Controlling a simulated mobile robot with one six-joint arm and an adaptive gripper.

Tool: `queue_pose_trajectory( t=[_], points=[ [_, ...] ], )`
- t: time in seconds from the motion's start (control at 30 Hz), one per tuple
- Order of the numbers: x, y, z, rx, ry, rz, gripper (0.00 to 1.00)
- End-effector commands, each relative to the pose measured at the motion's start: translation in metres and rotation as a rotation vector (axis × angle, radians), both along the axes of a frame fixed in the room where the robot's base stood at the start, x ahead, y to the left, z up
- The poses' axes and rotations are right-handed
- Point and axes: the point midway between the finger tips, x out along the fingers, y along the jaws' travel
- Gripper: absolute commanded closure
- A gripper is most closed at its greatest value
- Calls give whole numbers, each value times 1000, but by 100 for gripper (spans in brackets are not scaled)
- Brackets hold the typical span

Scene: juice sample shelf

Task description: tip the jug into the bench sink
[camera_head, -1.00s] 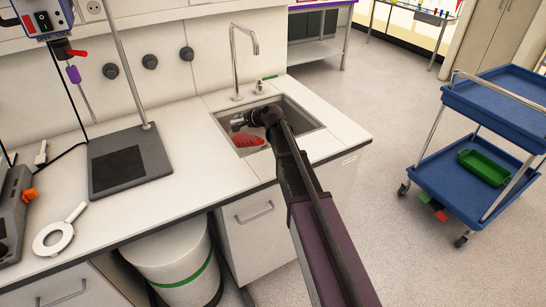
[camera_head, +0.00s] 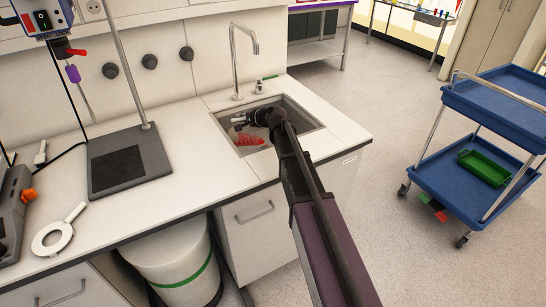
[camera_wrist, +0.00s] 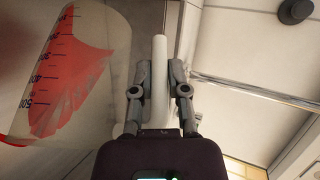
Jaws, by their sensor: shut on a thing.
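The jug (camera_wrist: 90,25) is a clear vessel with dark graduation marks and red liquid inside, at the left of the wrist view. Its white handle (camera_wrist: 159,60) stands between the two fingers of my gripper (camera_wrist: 160,85), which is shut on it. The jug looks strongly tilted in the wrist view. In the head view my gripper (camera_head: 240,122) is over the bench sink (camera_head: 308,121), and red liquid (camera_head: 248,141) shows below it. The rest of the jug is hard to make out there. I cannot tell whether liquid is leaving it.
A tall tap (camera_head: 254,45) stands behind the sink. A stand with a dark base plate (camera_head: 118,170) and a white ring (camera_head: 55,238) are on the bench to the left. A blue trolley (camera_head: 455,190) stands on the floor at right.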

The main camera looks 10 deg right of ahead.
Motion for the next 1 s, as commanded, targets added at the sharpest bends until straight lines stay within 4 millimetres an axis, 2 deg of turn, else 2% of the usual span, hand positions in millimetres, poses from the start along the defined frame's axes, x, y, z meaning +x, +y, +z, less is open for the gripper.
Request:
queue_pose_trajectory(
  t=[1.0],
  points=[
    [-8, -15, 6, 71, -35, -2, 100]
  ],
)
